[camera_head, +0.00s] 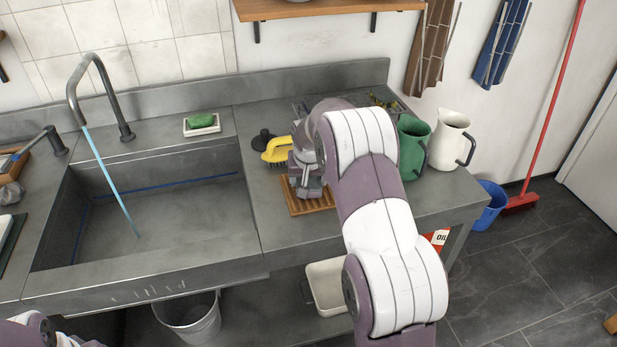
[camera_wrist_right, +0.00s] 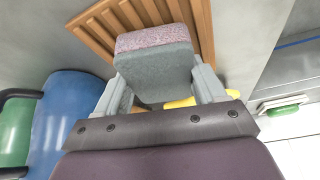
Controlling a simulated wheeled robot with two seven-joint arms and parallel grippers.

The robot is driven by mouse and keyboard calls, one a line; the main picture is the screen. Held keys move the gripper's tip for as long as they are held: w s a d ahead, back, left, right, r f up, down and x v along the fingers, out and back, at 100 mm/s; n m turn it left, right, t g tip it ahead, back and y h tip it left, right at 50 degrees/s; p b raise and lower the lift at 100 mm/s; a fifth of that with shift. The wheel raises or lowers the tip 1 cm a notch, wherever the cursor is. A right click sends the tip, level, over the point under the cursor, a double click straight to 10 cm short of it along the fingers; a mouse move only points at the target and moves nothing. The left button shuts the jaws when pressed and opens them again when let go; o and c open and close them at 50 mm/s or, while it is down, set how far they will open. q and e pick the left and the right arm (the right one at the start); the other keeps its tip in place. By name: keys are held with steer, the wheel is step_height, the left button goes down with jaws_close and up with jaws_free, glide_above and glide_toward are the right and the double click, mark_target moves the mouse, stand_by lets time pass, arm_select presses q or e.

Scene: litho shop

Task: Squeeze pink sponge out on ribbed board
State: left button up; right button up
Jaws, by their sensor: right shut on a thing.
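The ribbed board (camera_head: 322,204) is brown slatted wood and lies flat on the grey counter right of the sink. It also shows in the right wrist view (camera_wrist_right: 112,22). My right gripper (camera_head: 308,190) is over the board. In the right wrist view my right gripper (camera_wrist_right: 160,82) is shut on the sponge (camera_wrist_right: 152,40), a block with a pink speckled face and a grey-green side. The sponge is over the ribs; I cannot tell whether it touches them. My arm and gripper hide it in the head view. My left gripper is out of view.
A yellow brush (camera_head: 277,150) lies behind the board, near the green soap (camera_head: 201,121) on its dish. A green jug (camera_head: 411,140) and white jug (camera_head: 448,138) stand to the right. The sink (camera_head: 170,215) has water running from its tap. A blue rounded object (camera_wrist_right: 72,115) is beside my right gripper.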

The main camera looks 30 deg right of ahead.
steer(key=shift+f, duration=0.5)
steer(key=shift+s+a+f+b, duration=0.1)
steer(key=shift+s+f+b, duration=0.2)
steer(key=shift+f, duration=0.05)
stand_by(5.3)
steer(key=shift+r, duration=0.1)
steer(key=r+p, duration=0.4)
steer(key=r, duration=0.1)
steer(key=r+p, duration=0.1)
steer(key=r, duration=0.1)
steer(key=shift+w+r+p, duration=0.25)
steer(key=shift+p, duration=0.15)
stand_by(0.3)
